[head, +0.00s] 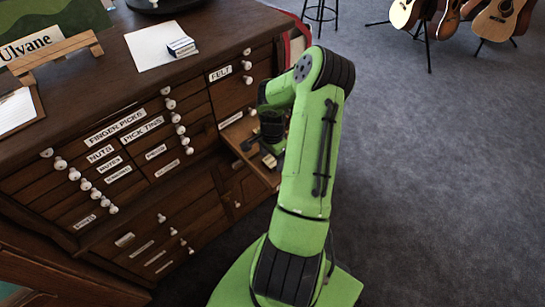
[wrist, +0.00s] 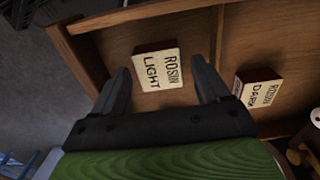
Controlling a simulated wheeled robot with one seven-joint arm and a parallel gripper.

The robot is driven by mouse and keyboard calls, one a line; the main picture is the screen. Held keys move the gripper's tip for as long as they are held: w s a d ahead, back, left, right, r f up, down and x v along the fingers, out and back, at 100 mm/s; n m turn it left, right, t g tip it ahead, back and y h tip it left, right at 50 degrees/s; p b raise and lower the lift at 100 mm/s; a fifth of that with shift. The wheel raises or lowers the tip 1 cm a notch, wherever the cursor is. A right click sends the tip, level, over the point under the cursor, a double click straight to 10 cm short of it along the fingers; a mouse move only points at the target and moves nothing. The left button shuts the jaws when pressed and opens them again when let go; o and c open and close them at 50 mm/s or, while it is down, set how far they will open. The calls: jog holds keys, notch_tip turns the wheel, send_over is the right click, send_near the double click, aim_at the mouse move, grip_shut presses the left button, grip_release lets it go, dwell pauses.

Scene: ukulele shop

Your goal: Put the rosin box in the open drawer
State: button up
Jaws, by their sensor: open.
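The open drawer (head: 238,131) sticks out from the right part of the dark wooden cabinet. In the wrist view its wooden divider (wrist: 216,38) splits it into two compartments. A rosin box labelled "ROSIN LIGHT" (wrist: 158,70) lies in the left compartment. A second box, labelled "ROSIN DARK" (wrist: 258,90), lies in the right compartment. My gripper (wrist: 161,70) is open, its fingers on either side of the light box in the picture; I cannot tell whether they touch it. In the head view my gripper (head: 258,152) is over the drawer, and my arm hides part of it.
The other labelled drawers (head: 115,140) are shut, with white knobs. Guitars (head: 497,20) and a stool (head: 320,12) stand further back. The grey carpet (head: 430,180) at right is clear.

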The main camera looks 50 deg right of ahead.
aim_at(273, 159)
notch_tip(273, 159, up, 12)
jog(key=p, duration=0.3)
jog(key=w+a+r+n+h, duration=0.25)
jog(key=a+r+n, duration=0.35)
jog(key=a+r, duration=0.3)
jog(key=a+r+n+t, duration=0.2)
jog(key=a+r+n, duration=0.3)
jog(key=a+r, duration=0.3)
jog(key=s+a+r+n+t+y, duration=0.2)
jog(key=s+a+r+n+t, duration=0.1)
jog(key=s+a+n, duration=0.6)
jog(key=s+a+r, duration=0.1)
jog(key=s+a, duration=0.1)
jog(key=a, duration=0.2)
jog(key=shift+s+r+n+t, duration=0.3)
jog(key=shift+s+r, duration=0.1)
jog(key=shift+a+y, duration=0.15)
jog(key=shift+y, duration=0.1)
